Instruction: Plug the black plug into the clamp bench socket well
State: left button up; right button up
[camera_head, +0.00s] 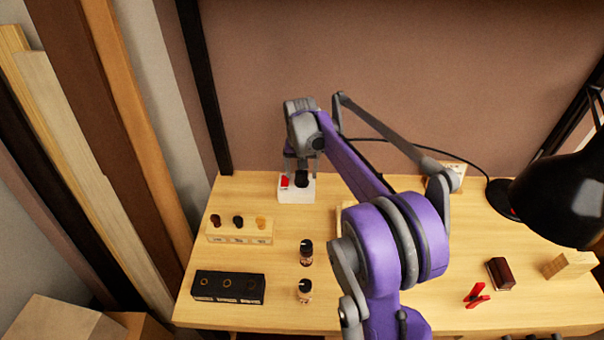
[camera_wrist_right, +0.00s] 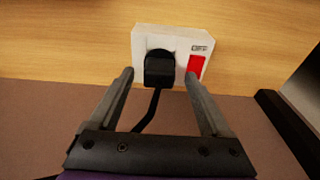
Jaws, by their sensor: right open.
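The white clamp bench socket (camera_head: 297,195) stands at the back left of the bench; in the right wrist view the socket (camera_wrist_right: 172,33) shows a red switch beside its round well. The black plug (camera_head: 302,180) is at the well, and in the wrist view the plug (camera_wrist_right: 159,70) covers most of it. It looks seated there, but its depth is hidden. My right gripper (camera_head: 302,170) is open above the socket. In the wrist view its fingers (camera_wrist_right: 159,75) are on either side of the plug, with gaps visible. My left gripper is not in view.
A light block with several pegs (camera_head: 240,231), a black block with holes (camera_head: 229,288) and two small bottles (camera_head: 306,252) stand front left. A black lamp (camera_head: 560,185), red clamp (camera_head: 476,296) and brown block (camera_head: 500,273) are at right. A black cable runs along the back.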

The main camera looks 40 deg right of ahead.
aim_at(302, 186)
notch_tip(302, 186, up, 9)
jog(key=s, duration=0.1)
jog(key=shift+s+a+p, duration=0.15)
jog(key=shift+a+p, duration=0.2)
jog(key=shift+p, duration=0.05)
jog(key=shift+a+r, duration=0.1)
dwell(0.6)
